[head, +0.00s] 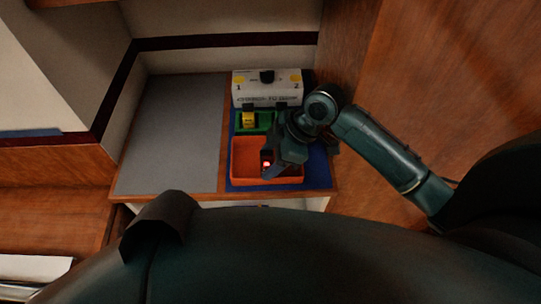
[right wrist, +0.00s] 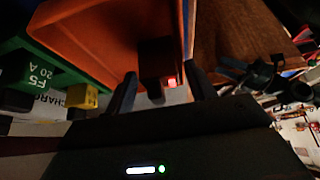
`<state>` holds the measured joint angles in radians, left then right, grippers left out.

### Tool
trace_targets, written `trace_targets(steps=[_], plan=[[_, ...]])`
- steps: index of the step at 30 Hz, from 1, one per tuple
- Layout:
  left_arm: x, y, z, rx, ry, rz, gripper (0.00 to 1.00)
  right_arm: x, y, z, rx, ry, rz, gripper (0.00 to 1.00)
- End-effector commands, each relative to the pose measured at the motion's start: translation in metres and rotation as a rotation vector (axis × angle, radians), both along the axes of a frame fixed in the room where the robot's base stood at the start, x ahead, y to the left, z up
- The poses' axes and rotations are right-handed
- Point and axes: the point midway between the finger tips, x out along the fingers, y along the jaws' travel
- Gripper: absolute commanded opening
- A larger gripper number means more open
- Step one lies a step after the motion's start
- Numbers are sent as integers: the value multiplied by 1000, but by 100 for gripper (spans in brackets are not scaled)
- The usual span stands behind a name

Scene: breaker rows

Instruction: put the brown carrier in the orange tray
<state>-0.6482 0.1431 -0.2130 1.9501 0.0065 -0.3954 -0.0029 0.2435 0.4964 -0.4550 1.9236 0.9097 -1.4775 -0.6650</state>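The orange tray (head: 245,150) stands at the front of a blue mat on the counter; its wall also fills the upper part of the right wrist view (right wrist: 95,35). My right gripper (head: 272,172) is over the tray's right part, pointing down. In the right wrist view its two fingers (right wrist: 162,80) stand apart. A dark brown block with a glowing red spot, seemingly the brown carrier (right wrist: 154,55), is just beyond and between the fingertips, against the orange tray. In the head view it shows small beside the gripper (head: 266,158). My left gripper is out of view.
A green tray (head: 239,128) with a yellow piece (head: 249,119) stands behind the orange tray. A white box (head: 267,92) with a black knob is at the back. The grey counter to the left (head: 170,135) is clear. A wooden wall rises close on the right.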

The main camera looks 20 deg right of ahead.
Motion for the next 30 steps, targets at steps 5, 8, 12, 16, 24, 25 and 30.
trace_targets(steps=[5,8,12,16,24,25,30], plan=[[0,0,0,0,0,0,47,0,0,0,0,0,0,61],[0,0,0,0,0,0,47,0,0,0,0,0,0,61],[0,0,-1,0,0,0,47,0,-3,7,0,-3,-1,61],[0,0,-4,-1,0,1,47,-3,-13,23,-3,-6,1,61],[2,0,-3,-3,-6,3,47,-10,-41,75,-4,-5,-1,61],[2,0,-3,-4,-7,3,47,-11,-43,80,-4,-6,0,61],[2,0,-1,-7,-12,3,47,-15,-54,99,-2,-4,-1,61]])
